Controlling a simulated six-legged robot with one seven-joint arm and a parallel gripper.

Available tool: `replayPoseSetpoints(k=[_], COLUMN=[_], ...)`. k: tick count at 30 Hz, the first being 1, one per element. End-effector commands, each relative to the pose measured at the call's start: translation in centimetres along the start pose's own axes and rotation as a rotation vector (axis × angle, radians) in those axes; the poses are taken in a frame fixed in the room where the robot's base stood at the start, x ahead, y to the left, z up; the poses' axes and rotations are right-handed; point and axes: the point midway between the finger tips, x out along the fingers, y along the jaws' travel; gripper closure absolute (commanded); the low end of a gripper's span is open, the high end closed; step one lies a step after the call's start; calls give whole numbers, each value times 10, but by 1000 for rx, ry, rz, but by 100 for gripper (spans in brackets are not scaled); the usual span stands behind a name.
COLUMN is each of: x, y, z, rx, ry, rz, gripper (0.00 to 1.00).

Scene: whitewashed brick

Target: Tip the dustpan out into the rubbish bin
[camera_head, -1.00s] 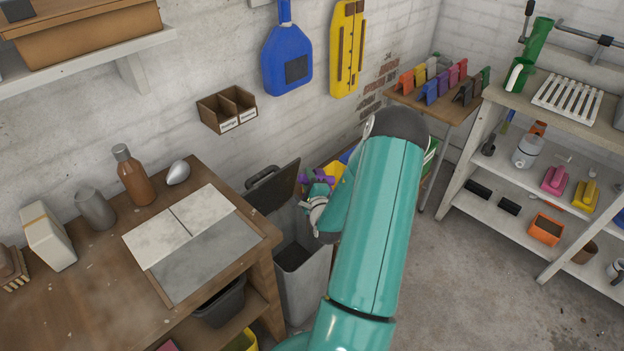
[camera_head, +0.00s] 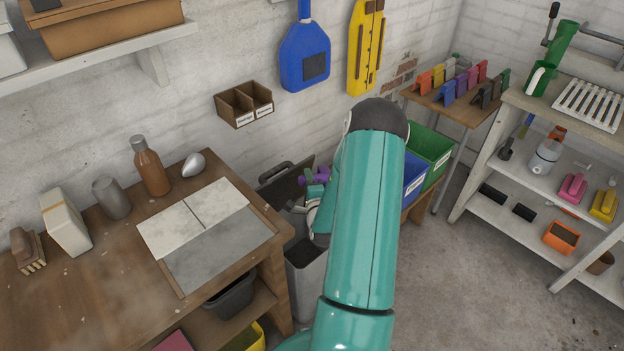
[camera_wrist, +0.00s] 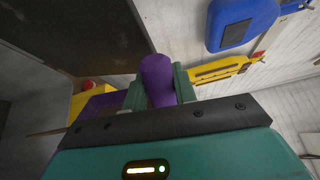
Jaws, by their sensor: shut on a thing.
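My gripper (camera_head: 317,192) is over the open rubbish bin (camera_head: 308,290), beside its raised dark lid (camera_head: 285,186). In the wrist view, my gripper (camera_wrist: 157,88) is shut on an upright purple handle (camera_wrist: 157,72), which I take to be the dustpan's. In the head view, only a small purple part (camera_head: 305,181) shows beside the fingers. My arm hides much of the gripper and the bin. I cannot see the dustpan's contents or clearly tell its tilt.
The wooden workbench (camera_head: 270,215) stands close to the bin's left, with a bottle (camera_head: 151,168) on it. Blue (camera_head: 413,185) and green (camera_head: 430,150) crates stand to the right of my arm. White shelves (camera_head: 480,165) are at the far right. The floor (camera_head: 450,280) between is clear.

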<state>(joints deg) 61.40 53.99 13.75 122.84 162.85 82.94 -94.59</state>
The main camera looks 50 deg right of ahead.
Motion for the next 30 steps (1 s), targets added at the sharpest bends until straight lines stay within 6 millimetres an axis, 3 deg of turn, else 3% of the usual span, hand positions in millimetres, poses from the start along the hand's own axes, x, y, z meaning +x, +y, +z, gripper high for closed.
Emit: replayPoseSetpoints(k=[15, 30], x=[0, 0], y=[9, 11], z=[21, 28], rx=[-128, -172], ry=[0, 0], rz=[0, -1], gripper=[100, 100])
